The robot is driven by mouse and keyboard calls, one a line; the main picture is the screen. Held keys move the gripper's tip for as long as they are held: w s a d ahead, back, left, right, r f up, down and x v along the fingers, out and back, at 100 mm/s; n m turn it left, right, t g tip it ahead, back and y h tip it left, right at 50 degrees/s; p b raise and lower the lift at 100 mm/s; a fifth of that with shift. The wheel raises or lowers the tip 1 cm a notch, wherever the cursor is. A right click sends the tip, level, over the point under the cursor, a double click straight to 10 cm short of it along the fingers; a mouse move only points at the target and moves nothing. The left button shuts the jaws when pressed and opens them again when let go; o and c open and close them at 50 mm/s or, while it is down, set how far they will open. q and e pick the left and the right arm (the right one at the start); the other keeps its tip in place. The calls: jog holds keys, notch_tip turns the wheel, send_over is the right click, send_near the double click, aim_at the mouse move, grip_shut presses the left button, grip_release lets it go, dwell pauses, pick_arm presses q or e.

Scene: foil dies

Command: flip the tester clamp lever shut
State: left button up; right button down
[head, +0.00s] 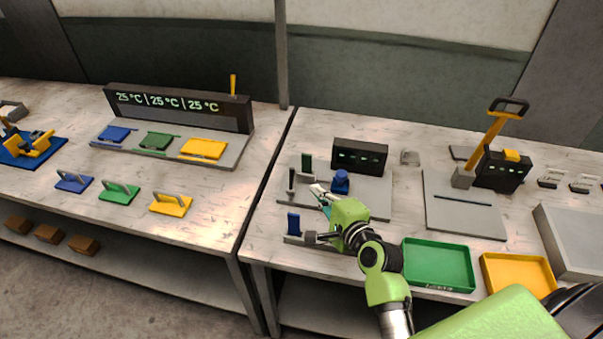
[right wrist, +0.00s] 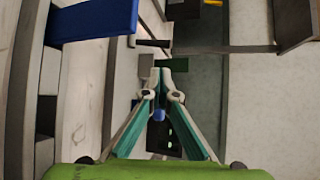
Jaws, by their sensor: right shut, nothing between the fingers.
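The tester appears to be the dark box with small green lights (head: 360,156) on a grey base plate (head: 378,205) on the right bench. A blue knob-like part (head: 341,181) stands on the plate. To its left are a dark green upright piece (head: 307,162) and a slim grey post with a dark top (head: 291,180); I cannot tell which is the clamp lever. My right gripper (head: 318,191) is shut and empty over the plate, between the post and the blue part. In the right wrist view its fingertips (right wrist: 165,84) meet; contact is unclear. My left gripper is out of view.
A blue upright piece (head: 293,223) on a small grey stand is near the bench's front edge. Green (head: 437,287) and yellow (head: 518,273) trays lie right of my arm. A press with a yellow lever (head: 492,137) stands farther right. A gap separates the two benches.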

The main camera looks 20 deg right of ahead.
aim_at(291, 180)
jog(key=p+x, duration=0.1)
jog(key=x, duration=0.9)
